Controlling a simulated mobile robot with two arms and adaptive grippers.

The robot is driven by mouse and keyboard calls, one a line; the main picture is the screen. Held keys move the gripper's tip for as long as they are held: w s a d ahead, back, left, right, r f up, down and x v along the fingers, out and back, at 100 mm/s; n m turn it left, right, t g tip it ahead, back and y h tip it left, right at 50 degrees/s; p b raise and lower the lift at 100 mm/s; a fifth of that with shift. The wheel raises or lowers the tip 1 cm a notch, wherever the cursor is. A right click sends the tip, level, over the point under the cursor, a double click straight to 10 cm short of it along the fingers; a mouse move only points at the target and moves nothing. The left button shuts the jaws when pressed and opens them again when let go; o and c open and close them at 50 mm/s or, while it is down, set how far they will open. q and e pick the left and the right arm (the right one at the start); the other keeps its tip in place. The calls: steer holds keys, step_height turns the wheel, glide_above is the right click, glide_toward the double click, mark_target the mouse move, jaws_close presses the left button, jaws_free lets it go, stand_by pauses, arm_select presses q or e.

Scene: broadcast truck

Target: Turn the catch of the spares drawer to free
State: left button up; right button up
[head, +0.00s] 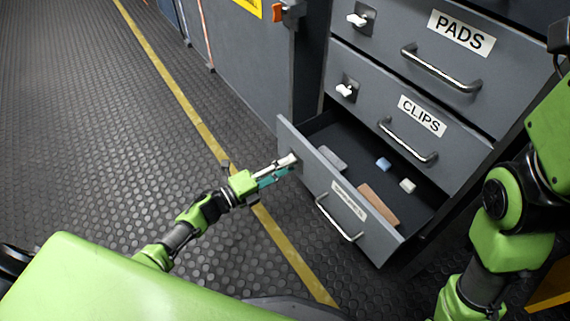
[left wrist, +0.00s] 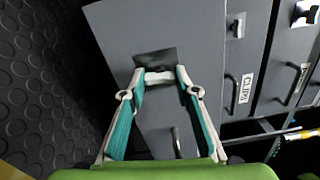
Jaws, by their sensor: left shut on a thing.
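The bottom drawer (head: 330,200) of the grey cabinet is pulled out, and its front carries a bar handle (head: 338,218) and a white label too small to read. Its catch sits at the left end of the drawer front. In the left wrist view the white catch (left wrist: 158,76) lies across a dark plate (left wrist: 155,60). My left gripper (head: 283,170) reaches in from the left and is shut on this catch, a fingertip at each end. The fingers partly hide the catch in the head view. My right arm shows at the right edge, but its gripper is out of view.
Several small items, among them a brown block (head: 379,204) and a blue piece (head: 383,164), lie inside the open drawer. Above are the shut CLIPS drawer (head: 375,125) and PADS drawer (head: 400,50). The ribbed floor (head: 110,130) at left is clear, with a yellow line.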

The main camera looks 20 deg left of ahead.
arm_select(q)
steer(key=shift+n, duration=0.3)
steer(key=o, duration=1.1)
steer(key=v, duration=1.2)
